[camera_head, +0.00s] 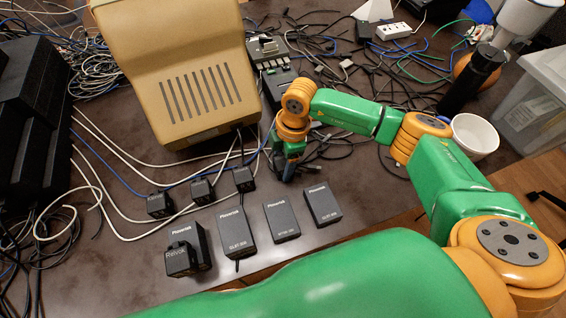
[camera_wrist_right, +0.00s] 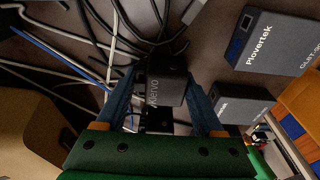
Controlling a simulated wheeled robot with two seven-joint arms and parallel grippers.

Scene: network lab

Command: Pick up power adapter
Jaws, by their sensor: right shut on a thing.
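My right gripper (camera_head: 288,172) points down at the table, right of the beige computer case. In the right wrist view its blue fingers (camera_wrist_right: 160,105) are shut around a black power adapter (camera_wrist_right: 162,85) with a pale brand name on its side. In the head view the gripper mostly hides this adapter, and whether it touches the table is unclear. Other black adapters stand nearby: a blocky one (camera_head: 187,252) at the front left and small ones (camera_head: 160,205), (camera_head: 202,191), (camera_head: 244,179) with cables. My left gripper is not in view.
Flat black boxes (camera_head: 237,237), (camera_head: 282,220), (camera_head: 322,205) lie in a row near the front edge. The beige case (camera_head: 175,70) stands left of the gripper. Loose cables cover the table's back and left. A white bowl (camera_head: 475,136) and dark bottle (camera_head: 470,80) stand right.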

